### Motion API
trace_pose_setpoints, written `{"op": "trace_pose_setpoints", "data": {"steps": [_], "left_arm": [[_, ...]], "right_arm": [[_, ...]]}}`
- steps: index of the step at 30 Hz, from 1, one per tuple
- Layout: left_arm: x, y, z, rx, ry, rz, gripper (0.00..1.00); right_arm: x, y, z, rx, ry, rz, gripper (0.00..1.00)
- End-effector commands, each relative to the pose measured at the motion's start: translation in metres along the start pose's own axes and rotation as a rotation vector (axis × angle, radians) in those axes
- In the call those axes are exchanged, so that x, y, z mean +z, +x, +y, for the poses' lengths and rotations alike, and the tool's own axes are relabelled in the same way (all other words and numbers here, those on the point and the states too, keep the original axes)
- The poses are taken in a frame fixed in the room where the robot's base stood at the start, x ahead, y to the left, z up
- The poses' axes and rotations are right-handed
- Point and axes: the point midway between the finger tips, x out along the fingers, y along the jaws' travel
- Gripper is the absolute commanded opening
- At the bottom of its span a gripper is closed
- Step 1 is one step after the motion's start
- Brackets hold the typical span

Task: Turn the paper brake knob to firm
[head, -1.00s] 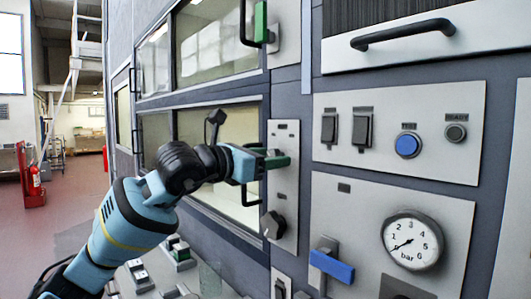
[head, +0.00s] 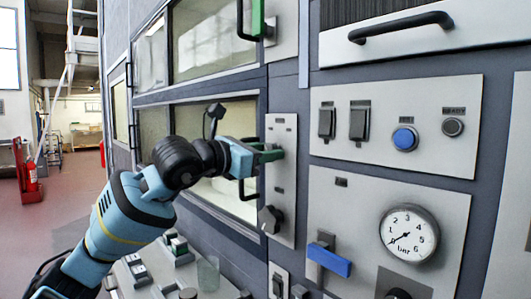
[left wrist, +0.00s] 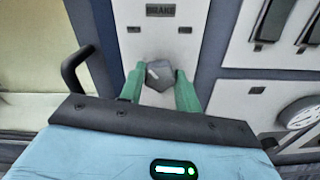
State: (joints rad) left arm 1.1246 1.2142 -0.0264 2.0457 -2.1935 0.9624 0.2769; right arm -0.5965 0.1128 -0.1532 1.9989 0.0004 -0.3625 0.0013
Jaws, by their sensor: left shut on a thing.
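The paper brake knob (left wrist: 160,76) is dark grey and faceted, with a pale mark on its upper left side. It sits on a light panel (left wrist: 200,12) below a label (left wrist: 160,10) reading BRAKE. Two smaller labels above the knob are too blurred to read. My left gripper (left wrist: 160,88) is shut on the knob, one green finger on each side. In the head view my left gripper (head: 269,154) meets the tall narrow panel and hides the knob. My right gripper is in neither view.
Another dark knob (head: 272,219) sits lower on the same panel. A blue lever (head: 330,262), a pressure gauge (head: 409,234) and a blue button (head: 404,139) are to the right. Open floor lies far left.

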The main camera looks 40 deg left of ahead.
Motion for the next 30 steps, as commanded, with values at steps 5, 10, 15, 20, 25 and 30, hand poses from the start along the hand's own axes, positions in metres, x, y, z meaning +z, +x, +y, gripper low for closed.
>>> {"op": "trace_pose_setpoints", "data": {"steps": [5,10,15,20,25,30], "left_arm": [[0.000,0.000,0.000,0.001,0.109,0.000,0.10],[0.000,0.000,0.000,0.000,0.258,0.000,0.10],[0.000,0.000,0.000,0.001,0.420,0.001,0.10],[0.000,0.000,0.000,0.001,0.573,-0.001,0.10],[0.001,0.000,0.000,0.001,0.734,0.000,0.10],[0.001,-0.001,0.000,0.001,0.895,-0.001,0.10]], "right_arm": [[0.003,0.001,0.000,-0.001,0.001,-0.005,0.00],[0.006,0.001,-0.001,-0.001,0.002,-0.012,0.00],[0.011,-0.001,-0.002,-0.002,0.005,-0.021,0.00],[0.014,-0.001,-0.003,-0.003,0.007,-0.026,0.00],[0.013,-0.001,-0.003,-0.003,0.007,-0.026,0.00],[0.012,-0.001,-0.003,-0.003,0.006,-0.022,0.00]]}}
